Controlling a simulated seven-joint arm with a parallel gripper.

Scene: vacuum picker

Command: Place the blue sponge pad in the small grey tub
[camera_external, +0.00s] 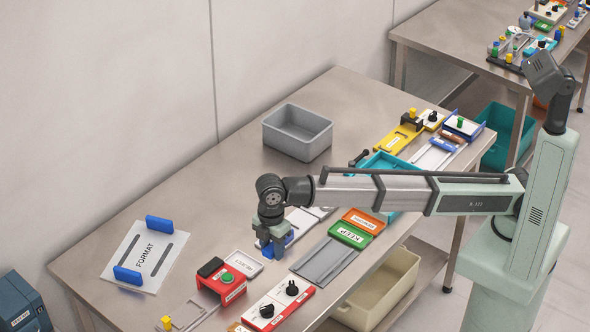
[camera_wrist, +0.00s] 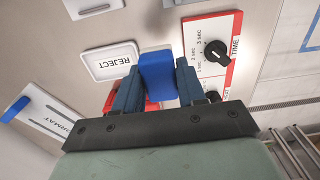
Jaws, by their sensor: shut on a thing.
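My gripper (camera_external: 271,245) is over the middle of the near table. In the wrist view its two fingers (camera_wrist: 157,90) are shut on the blue sponge pad (camera_wrist: 158,72), one on each side. In the external view, blue of the pad (camera_external: 289,237) shows beside the fingers; the rest is hidden by them. I cannot tell whether the pad touches the table. The small grey tub (camera_external: 297,132) stands near the table's back edge, well behind my gripper. Its visible inside looks empty. It is not in the wrist view.
A FORMAT plate (camera_external: 150,258) with two blue blocks lies left. A REJECT plate (camera_wrist: 112,61), a red box with a green button (camera_external: 222,281) and a dial panel (camera_external: 278,306) are near my gripper. A green KEEP tray (camera_external: 350,235) is right. Bare table lies before the tub.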

